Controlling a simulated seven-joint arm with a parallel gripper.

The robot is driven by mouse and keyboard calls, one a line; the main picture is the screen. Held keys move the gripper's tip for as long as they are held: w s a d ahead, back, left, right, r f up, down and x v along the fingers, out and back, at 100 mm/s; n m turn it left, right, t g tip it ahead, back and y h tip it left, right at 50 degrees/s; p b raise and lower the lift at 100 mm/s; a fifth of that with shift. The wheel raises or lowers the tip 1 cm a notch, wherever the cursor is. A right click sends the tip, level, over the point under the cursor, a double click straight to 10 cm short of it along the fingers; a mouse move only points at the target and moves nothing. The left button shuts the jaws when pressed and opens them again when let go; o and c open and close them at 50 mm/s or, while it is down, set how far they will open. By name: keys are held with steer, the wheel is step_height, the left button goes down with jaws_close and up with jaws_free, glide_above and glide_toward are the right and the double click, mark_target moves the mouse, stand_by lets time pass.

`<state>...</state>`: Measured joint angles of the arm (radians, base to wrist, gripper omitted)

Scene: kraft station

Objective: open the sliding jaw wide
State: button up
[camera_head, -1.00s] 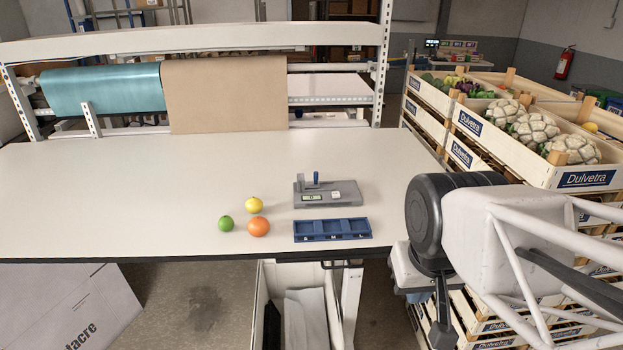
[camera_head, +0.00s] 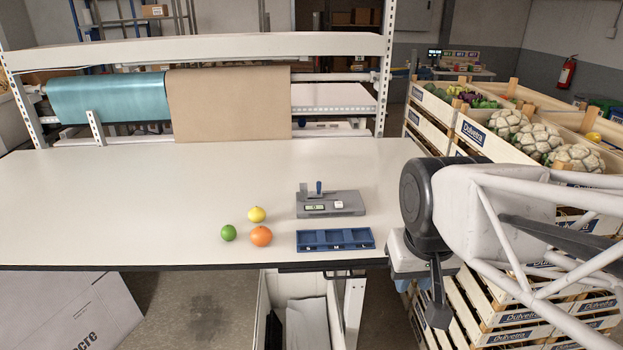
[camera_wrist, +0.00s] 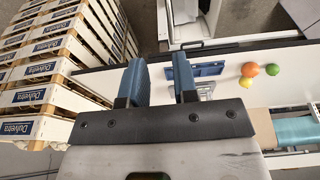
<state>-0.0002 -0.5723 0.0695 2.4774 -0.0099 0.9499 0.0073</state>
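A grey gauge-like device (camera_head: 340,209) lies on the white table, right of centre in the head view. In the wrist view the device is mostly hidden behind a finger. My gripper (camera_wrist: 160,84) has its two blue fingers apart with nothing between them. It is beyond the table's right front edge, away from the device.
A blue compartment tray (camera_head: 335,239) lies just in front of the device. A lemon (camera_head: 257,214), a lime (camera_head: 228,233) and an orange (camera_head: 261,236) sit to its left. Stacked crates (camera_head: 470,135) stand right of the table. The table's left half is clear.

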steer(key=w+a+r, duration=0.1)
steer(key=w+r, duration=0.2)
steer(key=w, duration=0.9)
steer(key=n+g, duration=0.3)
glide_above(319, 182)
step_height(319, 182, down, 9)
steer(key=shift+r, duration=0.2)
steer(key=shift+f, duration=3.9)
